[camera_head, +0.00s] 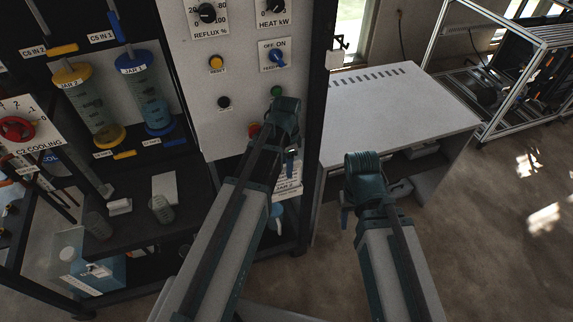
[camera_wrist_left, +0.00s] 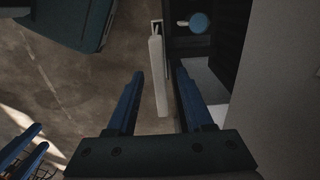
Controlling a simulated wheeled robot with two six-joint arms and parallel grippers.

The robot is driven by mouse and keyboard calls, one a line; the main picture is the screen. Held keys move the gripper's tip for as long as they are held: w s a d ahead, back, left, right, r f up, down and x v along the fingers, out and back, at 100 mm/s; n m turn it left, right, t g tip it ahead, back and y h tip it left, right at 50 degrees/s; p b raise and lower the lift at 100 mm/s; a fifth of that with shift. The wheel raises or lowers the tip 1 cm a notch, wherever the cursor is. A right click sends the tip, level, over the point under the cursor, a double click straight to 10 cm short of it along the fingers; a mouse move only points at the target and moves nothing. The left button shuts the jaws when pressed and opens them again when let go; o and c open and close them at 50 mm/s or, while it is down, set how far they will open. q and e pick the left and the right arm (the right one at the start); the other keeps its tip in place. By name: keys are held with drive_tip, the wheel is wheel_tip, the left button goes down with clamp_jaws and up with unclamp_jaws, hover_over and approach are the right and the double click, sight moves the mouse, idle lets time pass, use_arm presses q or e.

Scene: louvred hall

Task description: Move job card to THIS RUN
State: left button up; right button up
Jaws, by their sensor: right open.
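My left gripper (camera_head: 290,160) is in front of the right edge of the control panel in the head view. In the left wrist view its two blue fingers (camera_wrist_left: 160,75) are open. A thin white strip (camera_wrist_left: 157,65), possibly a card seen edge-on, appears between them, with no clear contact. In the head view a white printed card (camera_head: 287,186) shows just below the left gripper, partly covered by it; its text is too small to read surely. No THIS RUN label is readable. My right gripper (camera_head: 346,213) is open and apart at the right; its blue fingers also show in the left wrist view (camera_wrist_left: 25,152).
The white panel (camera_head: 222,85) carries knobs and buttons. A white table (camera_head: 395,110) stands behind my right gripper.

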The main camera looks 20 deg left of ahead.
use_arm(q)
drive_tip(key=shift+r, duration=0.1)
wheel_tip(320, 180, up, 7)
drive_tip(key=p, duration=0.7)
